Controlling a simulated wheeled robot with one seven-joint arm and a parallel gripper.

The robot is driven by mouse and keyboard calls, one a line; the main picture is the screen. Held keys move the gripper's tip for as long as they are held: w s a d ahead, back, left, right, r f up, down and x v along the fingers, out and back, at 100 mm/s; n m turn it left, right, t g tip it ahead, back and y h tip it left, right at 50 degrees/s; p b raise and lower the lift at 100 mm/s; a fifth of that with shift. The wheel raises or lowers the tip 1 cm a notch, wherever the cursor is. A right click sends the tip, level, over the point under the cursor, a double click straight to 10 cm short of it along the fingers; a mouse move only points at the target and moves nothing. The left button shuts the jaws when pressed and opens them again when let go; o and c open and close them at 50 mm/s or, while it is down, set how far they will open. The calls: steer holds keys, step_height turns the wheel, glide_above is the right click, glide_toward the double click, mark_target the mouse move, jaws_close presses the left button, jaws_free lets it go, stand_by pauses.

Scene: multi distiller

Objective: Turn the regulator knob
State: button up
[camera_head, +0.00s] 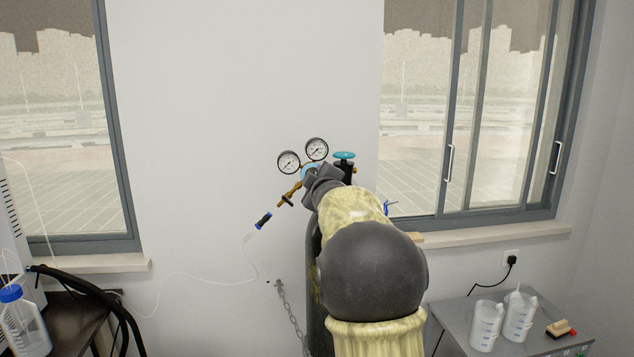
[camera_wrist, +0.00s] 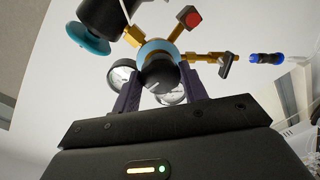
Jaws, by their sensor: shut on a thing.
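The regulator sits on top of a dark gas cylinder (camera_head: 314,270), with two round gauges (camera_head: 289,162) (camera_head: 317,149) and brass fittings. In the wrist view, the black regulator knob (camera_wrist: 160,74) stands between the two fingers of my gripper (camera_wrist: 161,88), in front of a blue ring on the brass body (camera_wrist: 158,47). My gripper is shut on this knob. In the head view, my gripper (camera_head: 318,180) reaches the regulator from the front, and the knob is hidden behind it.
A teal cylinder valve wheel (camera_head: 344,156) is just right of the regulator. A brass outlet (camera_head: 290,194) and a blue-black hose connector (camera_head: 263,220) are at left. A grey cabinet (camera_head: 456,318) with white beakers (camera_head: 486,325) stands at right, a dark table (camera_head: 75,320) at left.

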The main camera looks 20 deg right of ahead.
steer(key=o, duration=1)
steer(key=shift+s, duration=0.15)
steer(key=b+v, duration=0.5)
steer(key=v, duration=1.2)
steer(key=shift+s+f, duration=0.1)
